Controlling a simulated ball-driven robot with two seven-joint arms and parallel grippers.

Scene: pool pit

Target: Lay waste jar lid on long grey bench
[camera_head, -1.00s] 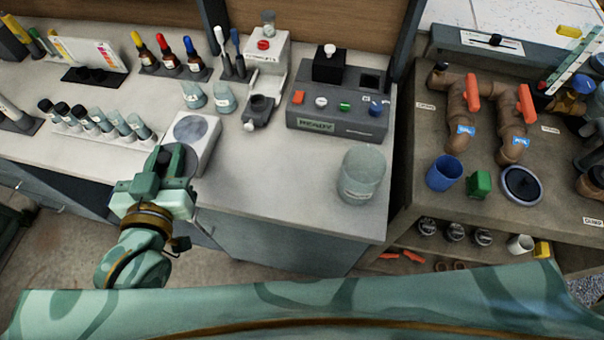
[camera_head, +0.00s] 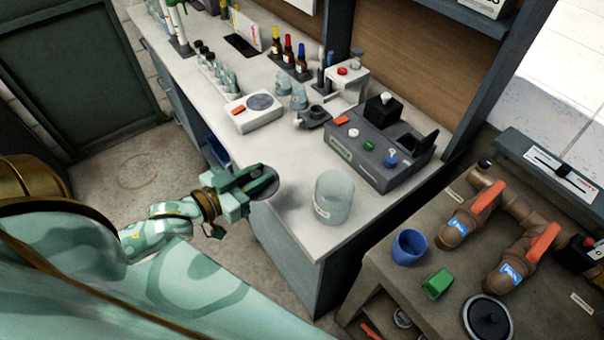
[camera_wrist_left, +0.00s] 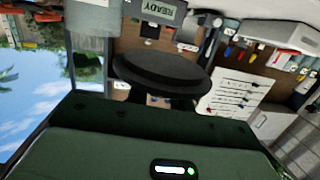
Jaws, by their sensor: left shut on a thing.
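My left gripper (camera_head: 240,190) is shut on the waste jar lid (camera_head: 264,183), a dark round disc. In the head view the lid overlaps the front edge of the long grey bench (camera_head: 290,155); its height above the top is unclear. In the left wrist view the lid (camera_wrist_left: 162,75) sits flat-looking just beyond the green gripper body, and the fingers are mostly hidden. The clear waste jar (camera_head: 335,198) stands open-topped on the bench, right of the gripper. My right gripper is not in view.
A white scale (camera_head: 253,112), flasks (camera_head: 299,97) and a grey control box (camera_head: 380,145) stand farther back on the bench. Bare top lies between scale and jar. A brown bench at right holds a blue cup (camera_head: 408,247), green block (camera_head: 437,284) and pipes.

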